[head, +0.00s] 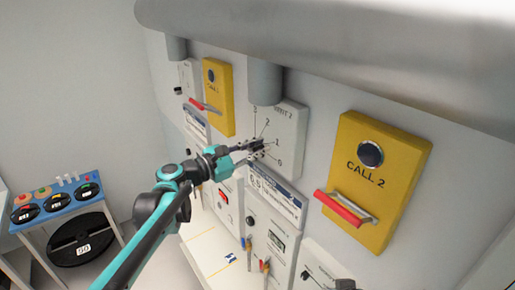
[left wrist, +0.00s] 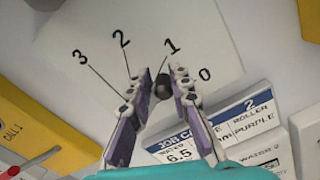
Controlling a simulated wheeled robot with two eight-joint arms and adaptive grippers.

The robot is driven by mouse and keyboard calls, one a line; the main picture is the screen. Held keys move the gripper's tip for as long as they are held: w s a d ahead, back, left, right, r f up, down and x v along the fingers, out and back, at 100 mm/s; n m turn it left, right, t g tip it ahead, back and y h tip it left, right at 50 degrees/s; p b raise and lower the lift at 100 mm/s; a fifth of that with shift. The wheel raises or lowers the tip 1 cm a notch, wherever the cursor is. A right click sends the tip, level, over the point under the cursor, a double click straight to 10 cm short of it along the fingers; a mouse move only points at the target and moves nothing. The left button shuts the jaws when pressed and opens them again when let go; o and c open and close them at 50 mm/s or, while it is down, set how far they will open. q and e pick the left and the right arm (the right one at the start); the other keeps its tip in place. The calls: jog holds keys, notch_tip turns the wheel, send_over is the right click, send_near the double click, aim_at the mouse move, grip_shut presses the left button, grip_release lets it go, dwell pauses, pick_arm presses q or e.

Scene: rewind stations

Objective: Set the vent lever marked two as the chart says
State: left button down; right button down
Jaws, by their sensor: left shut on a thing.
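The lever panel (head: 291,120) is a white plate on the wall with a scale from 0 to 3 and a small title ending in 2. It also shows in the left wrist view (left wrist: 215,35). The lever's round black knob (left wrist: 163,88) is between my left fingertips, just below the number 1. My left gripper (head: 258,147) is shut on it, and it hides most of the lever in the head view. The card below (head: 277,196), also in the left wrist view (left wrist: 235,122), reads "JOB CARD 2", with water 6.5 and roller purple.
A yellow CALL 2 box (head: 379,190) with a red-ended handle is to the right; another yellow call box (head: 218,97) is farther left. A grey pipe (head: 265,82) comes down above the panel. A blue-topped cart (head: 60,198) with discs stands at the left.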

pick_arm(q)
jog(key=shift+r, duration=0.1)
dwell(0.3)
jog(key=r+n, duration=0.1)
jog(key=w+a+n, duration=0.1)
jog(key=n, duration=0.1)
jog(key=shift+w+r, duration=0.2)
jog(key=shift+r, duration=0.2)
jog(key=n, duration=0.1)
jog(key=w+a+r+n, duration=0.1)
jog(key=n, duration=0.1)
jog(key=shift+w+r+b, duration=0.1)
jog(key=shift+w+b, duration=0.1)
jog(key=shift+b, duration=0.1)
jog(key=n, duration=0.1)
jog(key=w+a+n, duration=0.1)
jog(key=shift+w+a+r+n, duration=0.1)
jog(key=shift+w+r+n, duration=0.15)
jog(key=shift+r+n, duration=0.15)
jog(key=shift+w+a+r+n+b, duration=0.15)
jog(key=shift+w+a+n, duration=0.15)
jog(key=shift+n, duration=0.25)
jog(key=shift+w+a+f+n+b, duration=0.1)
jog(key=shift+w+a+n+b, duration=0.05)
jog(key=shift+w+n, duration=0.3)
jog(key=shift+w+a+r+n+b, duration=0.15)
jog(key=shift+w+a+n, duration=0.1)
jog(key=shift+n, duration=0.35)
jog(key=shift+f, duration=0.15)
